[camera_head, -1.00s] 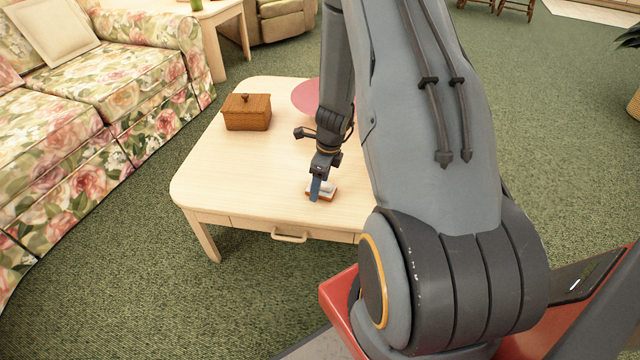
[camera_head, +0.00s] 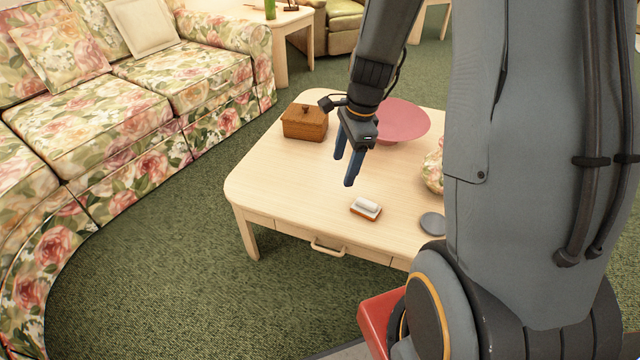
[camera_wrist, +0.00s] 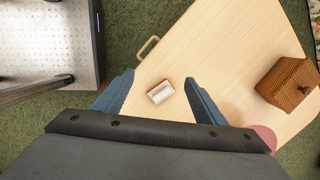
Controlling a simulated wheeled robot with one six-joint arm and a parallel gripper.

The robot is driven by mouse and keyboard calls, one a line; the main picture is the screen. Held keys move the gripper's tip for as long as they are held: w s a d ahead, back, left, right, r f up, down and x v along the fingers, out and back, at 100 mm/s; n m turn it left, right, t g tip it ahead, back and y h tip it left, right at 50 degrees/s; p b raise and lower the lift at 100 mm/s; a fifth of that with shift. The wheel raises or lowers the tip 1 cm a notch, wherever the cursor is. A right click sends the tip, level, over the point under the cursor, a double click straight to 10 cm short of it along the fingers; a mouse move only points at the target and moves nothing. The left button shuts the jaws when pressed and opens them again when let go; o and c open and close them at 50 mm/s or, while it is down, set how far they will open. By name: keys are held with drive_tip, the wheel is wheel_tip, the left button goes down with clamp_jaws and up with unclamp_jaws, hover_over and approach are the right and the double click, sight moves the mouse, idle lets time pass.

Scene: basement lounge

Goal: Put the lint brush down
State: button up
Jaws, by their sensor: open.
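The lint brush (camera_head: 366,208), a small block with a white top and an orange-brown base, lies on the pale wooden coffee table (camera_head: 285,190) near its drawer side. It also shows in the wrist view (camera_wrist: 160,92), on the table and apart from both fingers. My gripper (camera_head: 346,171) is open and empty, its two blue fingers raised above the table, up and to the left of the brush in the head view. In the wrist view the brush appears between the open fingers (camera_wrist: 158,92), farther off.
A brown wooden box (camera_head: 305,122) and a pink bowl (camera_head: 398,122) stand toward the table's back. A grey disc (camera_head: 433,223) and a partly hidden floral object (camera_head: 433,172) are at the right. A floral sofa (camera_head: 110,110) stands left. The table's front left is clear.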

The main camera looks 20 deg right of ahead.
drive_tip(key=s+a+r+n, duration=0.7)
drive_tip(key=s+n, duration=0.2)
drive_tip(key=n, duration=0.1)
drive_tip(key=s+a+r+n+g, duration=0.1)
drive_tip(key=s+a+r+n, duration=0.6)
drive_tip(key=s+n, duration=0.3)
drive_tip(key=shift+s+a+r+n+h, duration=0.2)
drive_tip(key=shift+a+r+n+h, duration=0.2)
drive_tip(key=shift+n, duration=0.3)
drive_tip(key=d+r+m+p, duration=0.2)
drive_tip(key=d+r+p, duration=0.5)
drive_tip(key=p, duration=0.7)
drive_tip(key=shift+d+h, duration=0.3)
drive_tip(key=shift+f, duration=0.1)
